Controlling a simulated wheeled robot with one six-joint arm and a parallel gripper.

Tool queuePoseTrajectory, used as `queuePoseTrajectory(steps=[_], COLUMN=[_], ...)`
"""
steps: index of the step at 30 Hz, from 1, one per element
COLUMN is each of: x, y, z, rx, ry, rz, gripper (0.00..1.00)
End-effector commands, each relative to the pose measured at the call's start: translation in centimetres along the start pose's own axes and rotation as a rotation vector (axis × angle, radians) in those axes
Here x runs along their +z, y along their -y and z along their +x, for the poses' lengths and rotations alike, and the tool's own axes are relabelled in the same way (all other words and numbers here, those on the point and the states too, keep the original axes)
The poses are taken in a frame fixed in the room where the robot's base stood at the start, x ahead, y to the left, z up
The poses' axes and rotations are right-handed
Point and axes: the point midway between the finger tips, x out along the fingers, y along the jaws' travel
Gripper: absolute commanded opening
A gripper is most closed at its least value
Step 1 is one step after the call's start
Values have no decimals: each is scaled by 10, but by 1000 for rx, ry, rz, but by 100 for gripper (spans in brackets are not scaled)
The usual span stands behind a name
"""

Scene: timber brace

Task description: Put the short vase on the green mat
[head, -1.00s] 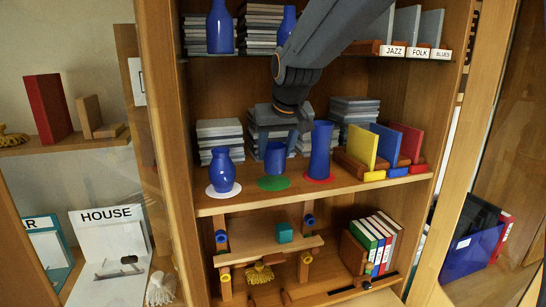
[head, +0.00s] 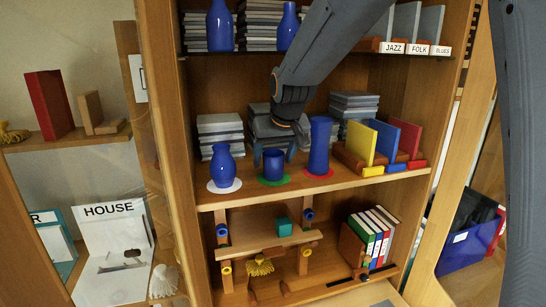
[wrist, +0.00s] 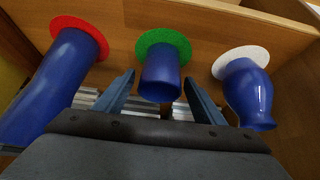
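The short blue vase (head: 274,163) stands upright on the green mat (head: 262,180) on the middle shelf. The wrist view shows the vase (wrist: 161,72) with the green mat (wrist: 164,37) at its base. The vase's contact with the mat is partly hard to see in the wrist view.
A curvy blue vase (head: 223,164) on a white mat (head: 212,186) stands left, and a tall blue vase (head: 319,147) on a red mat (head: 329,174) stands right, both close. Grey stacks (head: 218,131) lie behind. Coloured books (head: 385,145) stand farther right.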

Motion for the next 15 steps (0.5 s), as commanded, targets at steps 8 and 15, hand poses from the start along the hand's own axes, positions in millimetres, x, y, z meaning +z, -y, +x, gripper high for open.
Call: queuePoseTrajectory(steps=[8,15], x=[0,-3], y=[0,0], z=[-1,-18], rx=[0,0], ry=[0,-4], rz=[0,0], gripper=[66,66])
